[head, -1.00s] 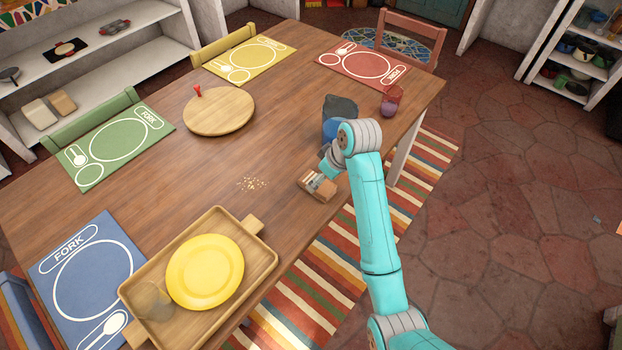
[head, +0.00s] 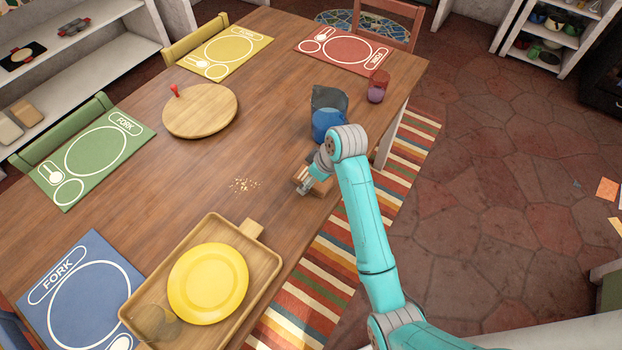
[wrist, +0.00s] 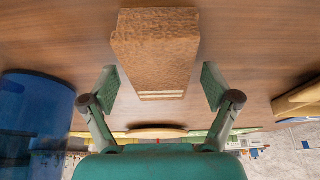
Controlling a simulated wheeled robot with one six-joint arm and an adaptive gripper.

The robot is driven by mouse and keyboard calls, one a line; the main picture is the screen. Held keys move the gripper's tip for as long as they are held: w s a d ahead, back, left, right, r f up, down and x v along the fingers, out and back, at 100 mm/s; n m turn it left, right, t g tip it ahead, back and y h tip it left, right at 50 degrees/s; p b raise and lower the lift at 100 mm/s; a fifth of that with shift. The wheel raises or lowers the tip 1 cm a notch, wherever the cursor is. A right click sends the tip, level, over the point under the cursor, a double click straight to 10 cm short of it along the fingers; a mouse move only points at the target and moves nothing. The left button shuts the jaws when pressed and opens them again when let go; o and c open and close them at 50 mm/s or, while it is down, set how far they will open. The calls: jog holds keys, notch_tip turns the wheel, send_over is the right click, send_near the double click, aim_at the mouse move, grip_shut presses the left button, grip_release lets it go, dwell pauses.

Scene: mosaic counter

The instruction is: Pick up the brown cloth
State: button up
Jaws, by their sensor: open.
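The brown cloth (head: 322,187) is a small folded block with pale stripes, lying on the wooden table near its right edge. In the head view my gripper hides part of it. In the wrist view the cloth (wrist: 155,50) lies just beyond my gripper (wrist: 160,86), lined up between the two fingers. The fingers are spread wide, with the space between their tips and the cloth's near end clear. My gripper (head: 304,187) shows small and partly hidden in the head view, close beside the cloth. It is open and empty.
A blue cup (head: 327,121) stands close behind the cloth, before a dark grey object (head: 328,98); the cup also shows at left in the wrist view (wrist: 35,115). Crumbs (head: 245,185) lie left of the cloth. A tray (head: 262,262) with a yellow plate (head: 207,283) sits nearer.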

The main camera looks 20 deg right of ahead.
jog(key=shift+f, duration=0.25)
dwell(0.3)
jog(key=c, duration=1.3)
notch_tip(320, 180, up, 11)
jog(key=shift+f, duration=0.2)
jog(key=shift+c, duration=0.2)
